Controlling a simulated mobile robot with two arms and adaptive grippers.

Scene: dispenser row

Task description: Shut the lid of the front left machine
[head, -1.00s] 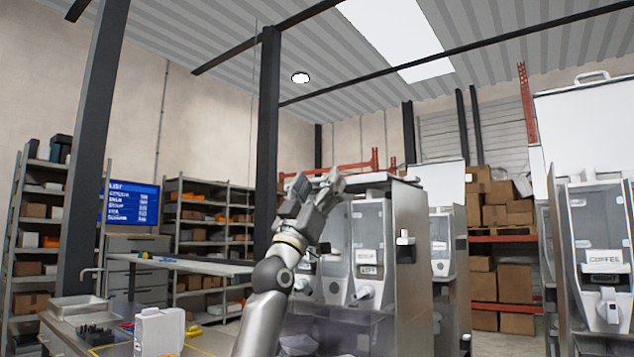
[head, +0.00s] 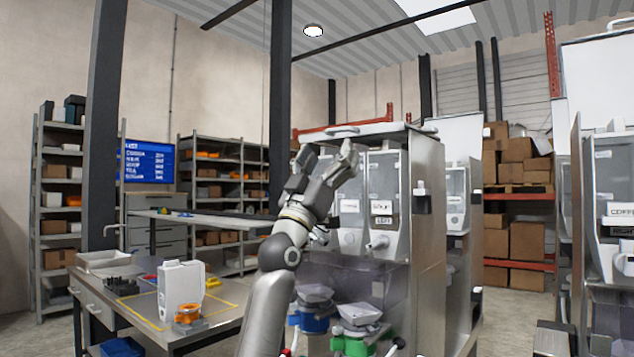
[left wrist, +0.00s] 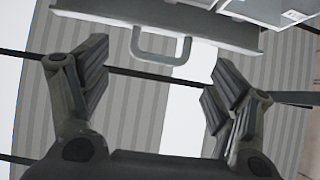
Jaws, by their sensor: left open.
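The front left machine (head: 425,235) is a grey dispenser with clear-fronted hoppers, in the middle of the head view. Its lid (head: 385,130) lies about level along the top; I cannot tell whether it is fully seated. The lid's handle (head: 342,131) shows above my gripper. My left gripper (head: 326,162) is open and empty, in front of the machine's upper left part and just below the lid edge in the picture. In the left wrist view the lid edge (left wrist: 235,32) and handle (left wrist: 160,52) lie beyond the open fingers (left wrist: 157,82), apart from them. My right gripper is out of view.
Another machine with a raised white lid (head: 455,140) stands behind, and one (head: 610,200) stands at the right. A workbench (head: 150,310) with a white container (head: 181,288) is at the left. A dark post (head: 280,80) rises behind my arm.

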